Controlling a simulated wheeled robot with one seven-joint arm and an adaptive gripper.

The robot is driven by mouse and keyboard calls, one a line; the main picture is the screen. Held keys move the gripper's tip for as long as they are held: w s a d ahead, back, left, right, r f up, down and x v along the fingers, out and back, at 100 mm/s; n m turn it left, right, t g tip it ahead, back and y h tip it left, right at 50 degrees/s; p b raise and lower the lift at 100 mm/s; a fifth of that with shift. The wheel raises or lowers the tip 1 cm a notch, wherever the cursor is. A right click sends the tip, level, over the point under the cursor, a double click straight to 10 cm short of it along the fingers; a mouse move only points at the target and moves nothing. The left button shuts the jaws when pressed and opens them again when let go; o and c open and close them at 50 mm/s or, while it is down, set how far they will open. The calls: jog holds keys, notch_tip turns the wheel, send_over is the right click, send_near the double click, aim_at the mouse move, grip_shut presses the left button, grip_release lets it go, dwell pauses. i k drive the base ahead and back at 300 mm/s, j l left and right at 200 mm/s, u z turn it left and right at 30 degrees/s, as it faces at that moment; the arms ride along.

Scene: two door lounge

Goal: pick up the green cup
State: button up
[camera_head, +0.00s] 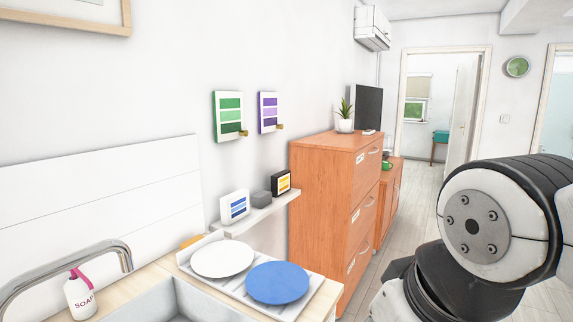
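A small green object, likely the green cup (387,166), sits on the lower wooden cabinet behind the tall orange-brown drawer cabinet. It is small and partly hidden by the tall cabinet's edge, so its full shape cannot be made out. A large white and black joint of my arm fills the lower right. My gripper is not in view.
The tall drawer cabinet (327,185) bears a potted plant (345,117). A counter with a sink, a soap bottle (80,296), a white plate (222,259) and a blue plate (277,283) lies in front. Clear floor (424,193) leads to an open doorway.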

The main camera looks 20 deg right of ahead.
aim_at(386, 164)
jog(key=z, duration=1.05)
jog(key=i+l+z, duration=0.1)
jog(key=i+z, duration=0.3)
jog(key=i, duration=4.65)
jog(key=i+u, duration=0.15)
jog(key=i, duration=0.3)
jog(key=i+l+u, duration=0.2)
jog(key=i, duration=0.25)
jog(key=i+l+u, duration=0.15)
jog(key=i, duration=0.3)
jog(key=i+l+u, duration=0.15)
jog(key=i, duration=0.25)
jog(key=i+l+u, duration=0.5)
jog(key=i, duration=0.1)
